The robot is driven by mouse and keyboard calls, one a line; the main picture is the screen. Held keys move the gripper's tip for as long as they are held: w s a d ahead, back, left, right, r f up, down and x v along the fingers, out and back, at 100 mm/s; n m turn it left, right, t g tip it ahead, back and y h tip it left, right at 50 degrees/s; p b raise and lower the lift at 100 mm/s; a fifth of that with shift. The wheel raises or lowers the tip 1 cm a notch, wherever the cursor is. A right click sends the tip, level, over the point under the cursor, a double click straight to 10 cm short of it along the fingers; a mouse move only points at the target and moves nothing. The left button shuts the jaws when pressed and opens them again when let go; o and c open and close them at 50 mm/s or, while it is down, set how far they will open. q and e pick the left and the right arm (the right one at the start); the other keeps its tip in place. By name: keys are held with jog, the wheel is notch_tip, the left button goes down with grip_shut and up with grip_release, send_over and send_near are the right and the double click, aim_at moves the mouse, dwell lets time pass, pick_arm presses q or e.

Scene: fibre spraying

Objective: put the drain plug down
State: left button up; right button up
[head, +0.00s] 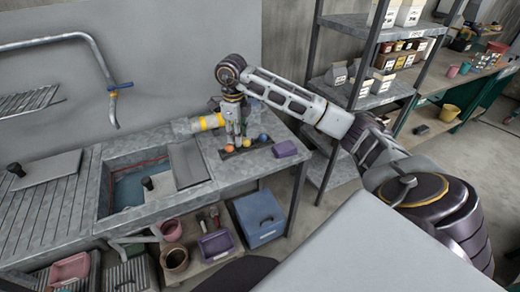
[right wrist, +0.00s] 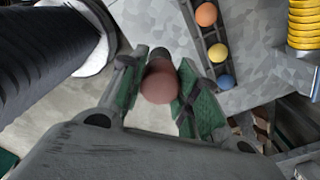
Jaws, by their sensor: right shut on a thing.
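In the right wrist view, my right gripper (right wrist: 158,92) is shut on a rounded reddish-brown piece, which I take to be the drain plug (right wrist: 160,83). A dark part shows just behind it. In the head view, my right gripper (head: 237,137) points down over the metal bench beside the sink, close to a narrow dark rack of coloured balls. The plug cannot be made out there, and whether it touches the bench is unclear. The sink basin (head: 125,190) lies to the left with bluish water in it. My left gripper is not in view.
Orange (right wrist: 206,14), yellow (right wrist: 218,53) and blue (right wrist: 226,82) balls sit in the rack. A yellow-banded cylinder (head: 205,123) lies behind the gripper. A purple block (head: 285,149) is near the bench's right edge. A curved tap (head: 112,88) rises behind the sink; shelving (head: 375,98) stands right.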

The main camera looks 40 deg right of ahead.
aim_at(239, 147)
notch_tip(239, 147, down, 5)
jog(key=shift+f+p, duration=0.3)
jog(key=shift+f, duration=0.25)
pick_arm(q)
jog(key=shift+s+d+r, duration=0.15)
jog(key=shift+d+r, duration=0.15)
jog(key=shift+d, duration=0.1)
pick_arm(e)
jog(key=shift+f, duration=1.9)
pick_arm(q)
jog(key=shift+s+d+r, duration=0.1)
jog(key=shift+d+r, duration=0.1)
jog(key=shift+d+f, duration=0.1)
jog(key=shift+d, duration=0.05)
pick_arm(e)
jog(key=shift+f, duration=0.15)
